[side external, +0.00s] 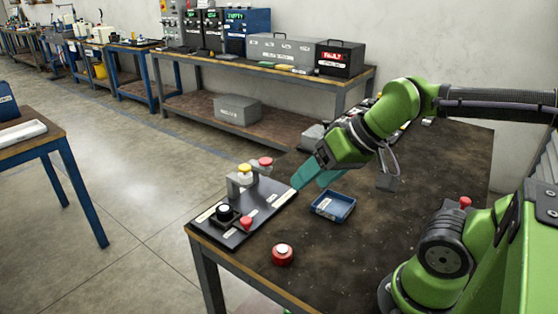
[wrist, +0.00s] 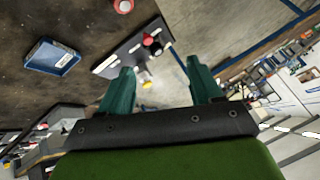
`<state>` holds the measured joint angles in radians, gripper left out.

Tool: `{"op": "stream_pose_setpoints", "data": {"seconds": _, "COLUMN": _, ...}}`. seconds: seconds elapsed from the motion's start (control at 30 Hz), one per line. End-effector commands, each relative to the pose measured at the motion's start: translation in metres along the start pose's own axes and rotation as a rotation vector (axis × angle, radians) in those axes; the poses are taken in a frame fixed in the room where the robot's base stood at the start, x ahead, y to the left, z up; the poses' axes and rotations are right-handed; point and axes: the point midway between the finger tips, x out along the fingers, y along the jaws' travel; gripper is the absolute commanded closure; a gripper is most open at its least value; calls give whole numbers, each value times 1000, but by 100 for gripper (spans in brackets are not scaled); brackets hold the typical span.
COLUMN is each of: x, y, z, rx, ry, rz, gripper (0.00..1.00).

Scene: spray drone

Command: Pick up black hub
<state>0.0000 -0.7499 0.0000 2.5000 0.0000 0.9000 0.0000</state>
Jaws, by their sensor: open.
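My gripper (side external: 319,177) has teal fingers and is above the table, right of the panel's far end and apart from the hub. In the wrist view the two fingers (wrist: 158,68) stand wide apart with nothing between them.
A yellow-topped piece (side external: 245,169) and a red-topped piece (side external: 265,162) stand by the panel's far side. A small red piece (side external: 246,223) is beside the hub. A blue tray (side external: 347,207) and a red button (side external: 282,254) are on the table (side external: 390,225).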

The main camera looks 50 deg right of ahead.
Motion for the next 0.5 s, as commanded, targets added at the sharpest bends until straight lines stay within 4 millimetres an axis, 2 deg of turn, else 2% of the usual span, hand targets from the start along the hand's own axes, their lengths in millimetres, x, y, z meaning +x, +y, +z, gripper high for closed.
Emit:
{"op": "stream_pose_setpoints", "data": {"seconds": 0.03, "x": 0, "y": 0, "z": 0, "rx": 0, "ry": 0, "rz": 0, "gripper": 28}}
{"op": "stream_pose_setpoints", "data": {"seconds": 0.1, "x": 0, "y": 0, "z": 0, "rx": 0, "ry": 0, "rz": 0, "gripper": 20}}
{"op": "stream_pose_setpoints", "data": {"seconds": 0.37, "x": 1, "y": 0, "z": 0, "rx": 0, "ry": -5, "rz": 2, "gripper": 20}}
{"op": "stream_pose_setpoints", "data": {"seconds": 0.5, "x": 16, "y": 2, "z": 1, "rx": 8, "ry": -66, "rz": 27, "gripper": 20}}
